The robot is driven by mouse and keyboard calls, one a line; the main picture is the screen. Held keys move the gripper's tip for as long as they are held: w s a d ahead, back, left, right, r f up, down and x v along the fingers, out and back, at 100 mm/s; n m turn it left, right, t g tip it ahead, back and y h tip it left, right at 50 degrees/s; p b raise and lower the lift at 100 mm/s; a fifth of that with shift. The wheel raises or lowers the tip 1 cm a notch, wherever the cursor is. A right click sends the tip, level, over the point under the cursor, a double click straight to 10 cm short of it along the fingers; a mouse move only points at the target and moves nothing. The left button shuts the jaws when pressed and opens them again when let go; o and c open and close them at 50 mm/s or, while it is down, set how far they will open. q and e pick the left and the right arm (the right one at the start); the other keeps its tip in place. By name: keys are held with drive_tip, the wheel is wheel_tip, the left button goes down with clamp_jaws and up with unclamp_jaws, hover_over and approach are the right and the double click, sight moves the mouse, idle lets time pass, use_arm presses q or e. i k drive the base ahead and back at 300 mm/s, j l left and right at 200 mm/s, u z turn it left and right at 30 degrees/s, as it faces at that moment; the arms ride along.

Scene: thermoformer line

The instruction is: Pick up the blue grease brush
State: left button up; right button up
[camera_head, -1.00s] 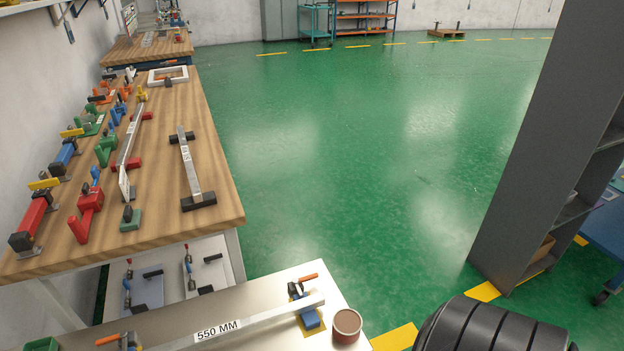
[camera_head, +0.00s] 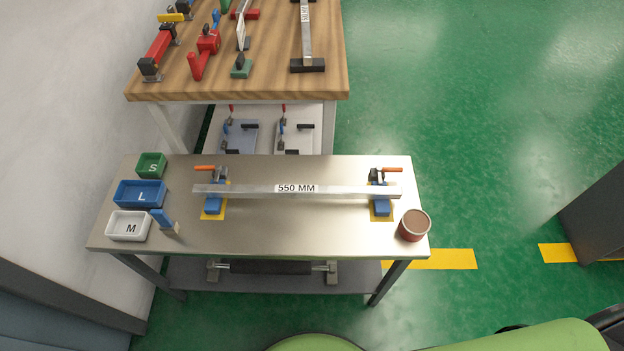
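The blue grease brush (camera_head: 161,217) is on the steel table (camera_head: 290,228), near its left end. Its blue handle is at the right edge of the white M tray (camera_head: 117,229), and a pale block-like end is on the tabletop to the lower right. I cannot tell whether the handle rests on the tray rim or stands just beside it. Neither of my grippers is in view.
A blue L tray (camera_head: 128,203) and green S tray (camera_head: 143,174) stand behind the M tray. A 550 MM bar (camera_head: 255,191) spans two blue clamps. A brown-topped tin (camera_head: 414,225) stands at the right corner. The table's front middle is clear.

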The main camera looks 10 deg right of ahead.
sight(168, 226)
drive_tip(key=u, duration=1.05)
drive_tip(key=j, duration=0.1)
drive_tip(key=i+z, duration=0.05)
